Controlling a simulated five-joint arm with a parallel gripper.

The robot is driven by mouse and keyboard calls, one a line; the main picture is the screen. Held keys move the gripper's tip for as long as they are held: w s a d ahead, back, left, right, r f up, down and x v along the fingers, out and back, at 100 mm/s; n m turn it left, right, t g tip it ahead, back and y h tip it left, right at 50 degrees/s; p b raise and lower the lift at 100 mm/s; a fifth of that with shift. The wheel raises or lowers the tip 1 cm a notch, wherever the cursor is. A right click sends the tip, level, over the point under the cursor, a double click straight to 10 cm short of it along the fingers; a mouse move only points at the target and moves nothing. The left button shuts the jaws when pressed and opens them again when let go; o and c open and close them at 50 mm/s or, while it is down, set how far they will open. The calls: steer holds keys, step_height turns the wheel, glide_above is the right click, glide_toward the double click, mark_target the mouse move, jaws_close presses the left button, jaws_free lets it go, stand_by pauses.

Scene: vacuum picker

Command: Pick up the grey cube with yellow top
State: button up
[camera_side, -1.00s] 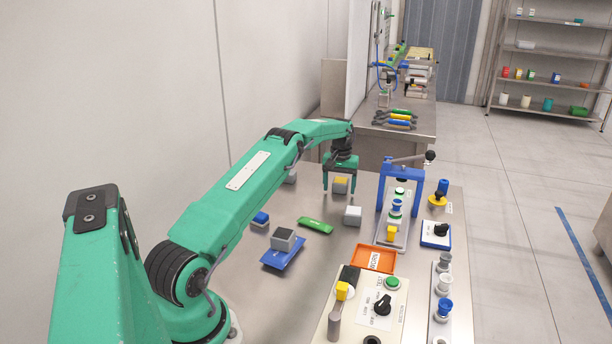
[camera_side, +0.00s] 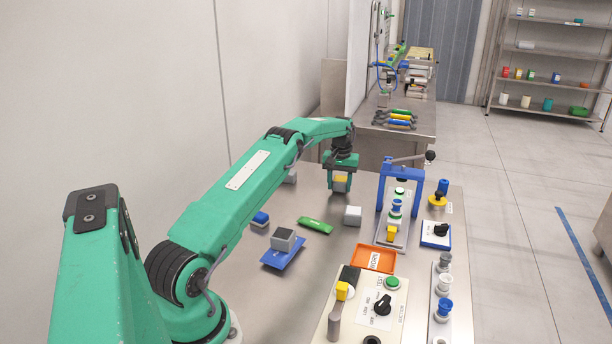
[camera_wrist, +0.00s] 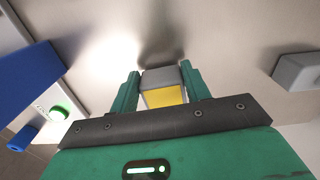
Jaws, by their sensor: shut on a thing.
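The grey cube with yellow top (camera_side: 340,184) is on the far part of the metal table, below my gripper (camera_side: 340,177) in the side view. In the wrist view the cube (camera_wrist: 163,88) lies between the two green fingers of my gripper (camera_wrist: 160,90), with its yellow face toward the camera. My gripper is shut on the cube, one finger at each side. In the side view the fingers partly cover the cube, and I cannot see a gap between it and the table.
A light grey cube (camera_side: 352,216) stands nearer, and the blue press frame (camera_side: 381,195) stands to the right. A green piece (camera_side: 315,225), a blue-topped cube (camera_side: 260,220), a dark-topped cube on a blue plate (camera_side: 270,259) and an orange tray (camera_side: 361,257) lie nearer.

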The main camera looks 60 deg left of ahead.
mark_target(340, 182)
step_height(340, 182, up, 9)
steer(key=shift+r, duration=0.25)
